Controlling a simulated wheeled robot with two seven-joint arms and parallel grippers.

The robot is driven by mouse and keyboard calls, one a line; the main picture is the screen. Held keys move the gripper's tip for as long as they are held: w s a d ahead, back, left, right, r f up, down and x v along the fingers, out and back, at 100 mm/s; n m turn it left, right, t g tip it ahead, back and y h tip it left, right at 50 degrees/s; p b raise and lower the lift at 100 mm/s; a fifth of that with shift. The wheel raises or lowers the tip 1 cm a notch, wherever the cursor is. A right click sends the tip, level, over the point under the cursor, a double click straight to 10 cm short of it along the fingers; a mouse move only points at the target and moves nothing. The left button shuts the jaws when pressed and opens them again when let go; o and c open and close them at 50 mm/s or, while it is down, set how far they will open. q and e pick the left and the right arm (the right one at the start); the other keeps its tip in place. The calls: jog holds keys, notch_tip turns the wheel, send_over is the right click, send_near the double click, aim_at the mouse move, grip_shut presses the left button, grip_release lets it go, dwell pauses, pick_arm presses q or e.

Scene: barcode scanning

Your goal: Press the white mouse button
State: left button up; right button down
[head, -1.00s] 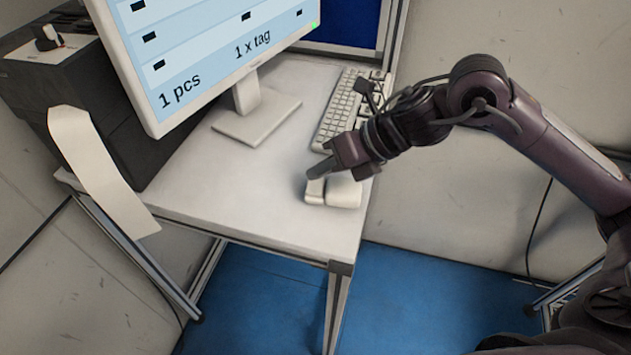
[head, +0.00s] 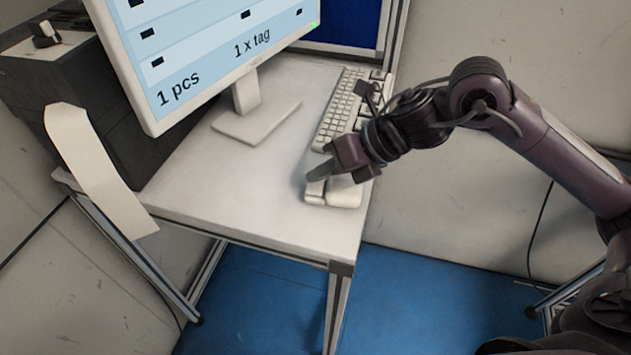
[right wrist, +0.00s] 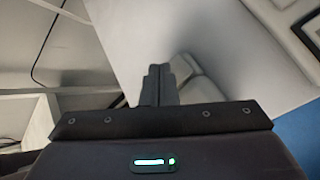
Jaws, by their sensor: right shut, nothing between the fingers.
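The white mouse (head: 343,194) lies on the right part of the white table, near its front right edge. My right gripper (head: 312,177) is shut and empty, with its fingertips just above the left end of the mouse. I cannot tell whether they touch it. In the right wrist view the closed fingers (right wrist: 159,72) point at the table, and part of the mouse (right wrist: 190,72) shows behind and beside them. My left gripper is not in view.
A white keyboard (head: 341,105) lies behind the mouse, partly under my right arm. A monitor (head: 205,45) stands at the back left on a white foot (head: 257,122). A black printer (head: 62,80) with a paper strip (head: 98,170) stands at the left. The table middle (head: 240,180) is clear.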

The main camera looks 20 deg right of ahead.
aim_at(323, 185)
jog(key=shift+f+b, duration=0.4)
jog(key=shift+r, duration=0.1)
dwell(0.6)
jog(key=shift+r+p, duration=0.6)
jog(key=shift+r, duration=0.15)
notch_tip(323, 185, up, 5)
jog(key=p, duration=0.3)
jog(key=shift+p, duration=0.4)
dwell(0.5)
